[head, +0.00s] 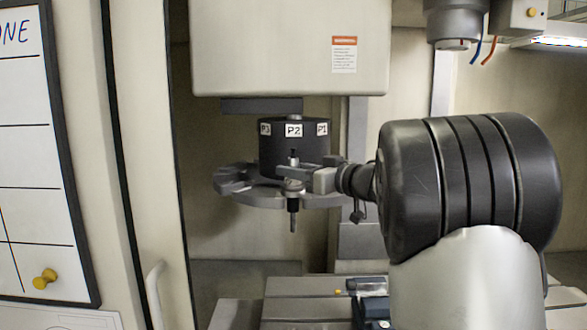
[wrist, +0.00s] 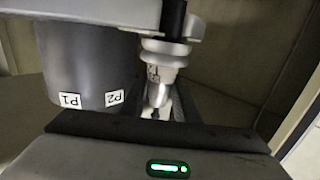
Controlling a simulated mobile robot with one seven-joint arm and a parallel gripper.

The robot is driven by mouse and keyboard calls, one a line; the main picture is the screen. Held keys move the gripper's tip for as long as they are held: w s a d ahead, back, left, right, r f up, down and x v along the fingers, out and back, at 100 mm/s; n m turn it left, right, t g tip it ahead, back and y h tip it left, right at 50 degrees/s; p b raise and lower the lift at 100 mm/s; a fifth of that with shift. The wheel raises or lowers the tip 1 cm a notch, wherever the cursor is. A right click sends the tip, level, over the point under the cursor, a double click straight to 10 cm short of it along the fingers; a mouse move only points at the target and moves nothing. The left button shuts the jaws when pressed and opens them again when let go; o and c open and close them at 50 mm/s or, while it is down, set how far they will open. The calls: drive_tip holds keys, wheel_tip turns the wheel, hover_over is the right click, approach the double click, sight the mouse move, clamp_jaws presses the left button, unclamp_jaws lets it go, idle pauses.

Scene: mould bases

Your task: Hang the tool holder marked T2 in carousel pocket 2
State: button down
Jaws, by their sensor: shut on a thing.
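The tool holder (head: 292,187) is upright at the front of the grey carousel disc (head: 240,198), with its thin shank hanging down below the disc's level. My gripper (head: 303,177) reaches in from the right and is shut on it. In the wrist view, which is upside down, the tool holder (wrist: 165,58) sits between my fingers beside the dark drum. The P2 label (head: 294,130) on the drum is almost straight above the holder in the head view. I cannot read a T2 mark, and the gripper hides whether the holder is seated in the pocket.
The drum (head: 275,150) also carries labels P3 (head: 265,129) and P1 (head: 322,128). A large machine housing (head: 270,50) hangs above it. A spindle-like head (head: 455,22) is at upper right. A machine table (head: 290,290) lies below. A cabinet wall and whiteboard (head: 30,200) stand at left.

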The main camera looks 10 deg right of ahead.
drive_tip(key=shift+w+d+r+p, duration=0.1)
drive_tip(key=shift+w+d+p, duration=0.1)
drive_tip(key=shift+w, duration=0.75)
drive_tip(key=shift+w+d+r+p, duration=0.1)
drive_tip(key=shift+w+d, duration=0.05)
drive_tip(key=shift+w, duration=0.75)
drive_tip(key=shift+s, duration=0.1)
drive_tip(key=shift+f, duration=0.55)
idle(0.8)
drive_tip(key=c, duration=1.3)
unclamp_jaws()
drive_tip(key=shift+c, duration=0.2)
drive_tip(key=shift+o, duration=0.3)
drive_tip(key=shift+f, duration=0.4)
drive_tip(key=b+v, duration=0.2)
drive_tip(key=v, duration=1.5)
drive_tip(key=shift+s+r, duration=0.25)
drive_tip(key=shift+d, duration=0.1)
